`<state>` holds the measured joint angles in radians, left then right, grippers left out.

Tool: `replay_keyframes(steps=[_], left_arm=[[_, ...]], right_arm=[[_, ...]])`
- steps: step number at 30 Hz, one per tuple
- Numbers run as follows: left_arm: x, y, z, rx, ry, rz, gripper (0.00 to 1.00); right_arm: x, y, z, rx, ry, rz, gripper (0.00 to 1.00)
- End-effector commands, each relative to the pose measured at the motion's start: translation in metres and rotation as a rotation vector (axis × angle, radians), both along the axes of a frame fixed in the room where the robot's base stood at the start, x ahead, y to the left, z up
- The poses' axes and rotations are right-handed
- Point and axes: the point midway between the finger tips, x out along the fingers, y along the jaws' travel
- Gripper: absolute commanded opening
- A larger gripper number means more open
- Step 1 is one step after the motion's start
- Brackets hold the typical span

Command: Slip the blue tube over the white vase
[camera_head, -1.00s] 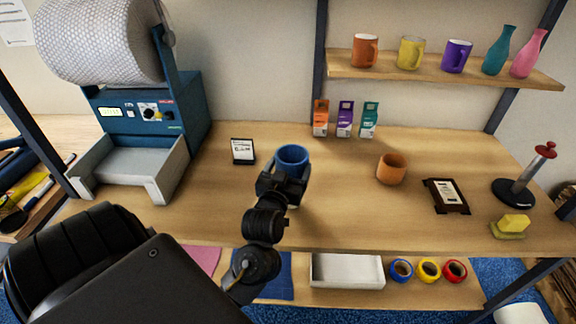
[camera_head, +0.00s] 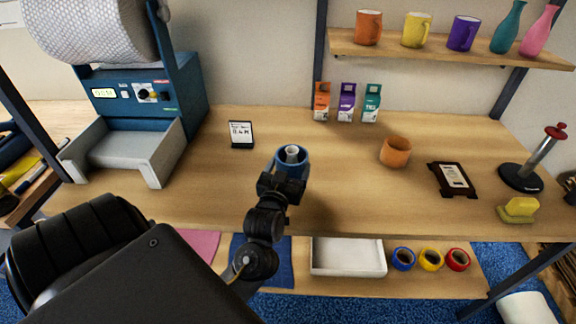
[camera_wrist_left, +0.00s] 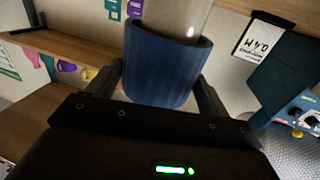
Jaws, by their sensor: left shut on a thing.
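The blue tube (camera_head: 281,166) is held upright in my left gripper (camera_head: 284,183), whose fingers are shut on its sides. The pale mouth of the white vase (camera_head: 292,151) shows inside the tube's top opening in the head view. In the left wrist view, which is upside down, the vase (camera_wrist_left: 172,14) comes out of the lower end of the blue tube (camera_wrist_left: 165,65), so the tube is around the vase's upper part. The tube and my gripper hide the vase's base in the head view. My right gripper is not in view.
An orange cup (camera_head: 395,152) and a dark framed card (camera_head: 453,180) stand to the right. A small sign (camera_head: 241,134) stands to the left, beside the blue machine (camera_head: 150,94). Small cartons (camera_head: 346,102) line the back. The tabletop around the tube is clear.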

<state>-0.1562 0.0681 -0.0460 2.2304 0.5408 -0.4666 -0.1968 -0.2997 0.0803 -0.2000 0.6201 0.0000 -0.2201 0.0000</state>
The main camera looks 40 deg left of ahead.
Motion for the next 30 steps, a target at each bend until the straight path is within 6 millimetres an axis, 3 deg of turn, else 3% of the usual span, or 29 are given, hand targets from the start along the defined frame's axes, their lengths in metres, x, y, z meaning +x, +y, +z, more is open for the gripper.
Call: replay_keyframes(steps=[11, 12, 16, 24, 30], left_arm=[[0.000, 0.000, -0.002, 0.000, 0.000, 0.000, 0.59], [0.000, 0.000, -0.002, -0.001, 0.000, 0.000, 0.82], [0.000, 0.000, -0.002, -0.001, 0.000, 0.000, 0.99], [0.000, 0.000, -0.001, -0.001, 0.000, 0.000, 1.00], [0.000, 0.000, 0.011, -0.001, 0.000, 0.000, 1.00]], right_arm=[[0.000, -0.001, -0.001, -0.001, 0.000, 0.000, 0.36], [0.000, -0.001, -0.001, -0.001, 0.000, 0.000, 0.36], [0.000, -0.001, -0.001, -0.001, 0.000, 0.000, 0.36], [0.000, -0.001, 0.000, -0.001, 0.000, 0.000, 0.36], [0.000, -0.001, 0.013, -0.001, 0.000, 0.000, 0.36]])
